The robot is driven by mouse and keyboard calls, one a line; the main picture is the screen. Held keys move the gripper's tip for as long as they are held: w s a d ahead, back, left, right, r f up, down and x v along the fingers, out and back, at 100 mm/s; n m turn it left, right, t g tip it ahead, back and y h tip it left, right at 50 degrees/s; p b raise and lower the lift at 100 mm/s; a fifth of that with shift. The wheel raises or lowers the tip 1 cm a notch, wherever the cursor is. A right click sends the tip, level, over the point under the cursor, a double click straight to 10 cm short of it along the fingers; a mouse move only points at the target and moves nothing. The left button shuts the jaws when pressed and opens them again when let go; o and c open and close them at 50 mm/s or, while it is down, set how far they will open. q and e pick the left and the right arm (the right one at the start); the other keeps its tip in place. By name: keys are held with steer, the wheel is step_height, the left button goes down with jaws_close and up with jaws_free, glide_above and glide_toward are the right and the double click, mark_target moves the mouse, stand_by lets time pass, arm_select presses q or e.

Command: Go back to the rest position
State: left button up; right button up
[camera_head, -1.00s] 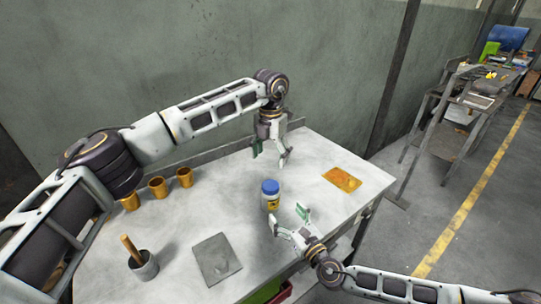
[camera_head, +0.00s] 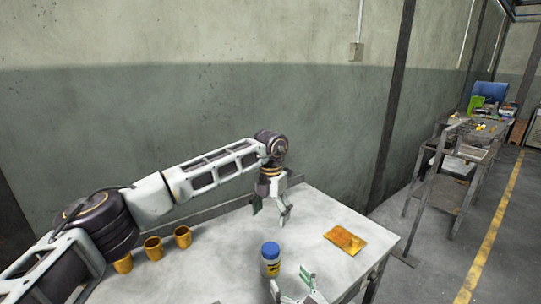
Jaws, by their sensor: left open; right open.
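My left gripper (camera_head: 270,208) is open and empty, pointing down above the far part of the table, behind the jar. My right gripper (camera_head: 291,285) is open at the bottom edge of the view, just in front of the jar; the rest of that arm is out of the picture.
Several brass cups, one here (camera_head: 153,248), stand at the left beside my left arm. A wall is close behind the table. A cluttered workbench (camera_head: 470,150) stands beyond a floor gap at right.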

step_height(320, 180, up, 7)
steer(key=p, duration=0.6)
steer(key=shift+r+p, duration=0.15)
steer(key=shift+p, duration=0.15)
steer(key=shift+r+p, duration=0.5)
